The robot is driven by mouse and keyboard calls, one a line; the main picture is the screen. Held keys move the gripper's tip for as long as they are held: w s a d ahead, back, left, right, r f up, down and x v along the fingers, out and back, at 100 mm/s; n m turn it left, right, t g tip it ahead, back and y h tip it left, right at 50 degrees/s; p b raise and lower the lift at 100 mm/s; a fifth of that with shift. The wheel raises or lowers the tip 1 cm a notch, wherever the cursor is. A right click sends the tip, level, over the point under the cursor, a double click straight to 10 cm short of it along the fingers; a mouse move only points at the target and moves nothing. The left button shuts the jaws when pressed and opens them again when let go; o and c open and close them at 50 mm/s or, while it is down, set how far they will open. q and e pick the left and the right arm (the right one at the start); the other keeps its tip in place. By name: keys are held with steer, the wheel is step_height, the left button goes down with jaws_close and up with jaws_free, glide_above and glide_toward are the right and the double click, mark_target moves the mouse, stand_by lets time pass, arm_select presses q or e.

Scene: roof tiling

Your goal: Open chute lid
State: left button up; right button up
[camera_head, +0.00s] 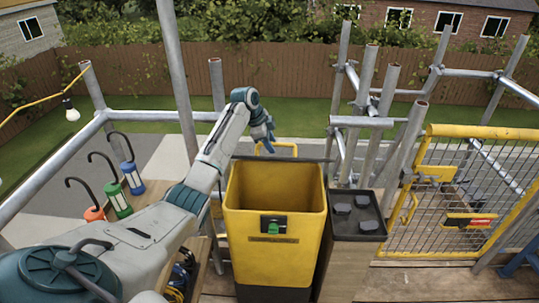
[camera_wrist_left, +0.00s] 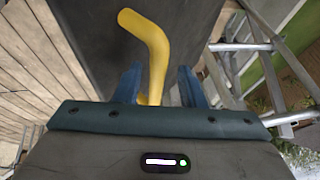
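The yellow chute (camera_head: 273,258) stands in the middle of the head view with its top open, showing its inside. Its lid (camera_head: 300,159) shows as a thin dark edge along the back of the opening, raised and seen nearly edge-on. A yellow handle (camera_head: 285,148) sticks out behind that edge. In the left wrist view the bent yellow handle (camera_wrist_left: 155,55) rises from a dark panel and passes between my blue fingertips. My left gripper (camera_head: 266,144) is at the handle; in the wrist view its fingers (camera_wrist_left: 160,88) are apart, with gaps beside the handle. My right gripper is not in view.
Red, green and blue lamps (camera_head: 119,199) hang at the left. A box with dark pieces on top (camera_head: 360,240) stands right of the chute. A yellow mesh gate (camera_head: 455,195) and scaffold poles (camera_head: 365,75) fill the right side.

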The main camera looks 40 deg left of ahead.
arm_select(q)
steer(key=shift+s+d+f, duration=0.5)
steer(key=shift+s+f, duration=0.3)
steer(key=shift+s, duration=0.1)
steer(key=shift+s+d+f+b, duration=0.3)
steer(key=shift+s+d+b, duration=0.05)
steer(key=shift+s+b, duration=0.05)
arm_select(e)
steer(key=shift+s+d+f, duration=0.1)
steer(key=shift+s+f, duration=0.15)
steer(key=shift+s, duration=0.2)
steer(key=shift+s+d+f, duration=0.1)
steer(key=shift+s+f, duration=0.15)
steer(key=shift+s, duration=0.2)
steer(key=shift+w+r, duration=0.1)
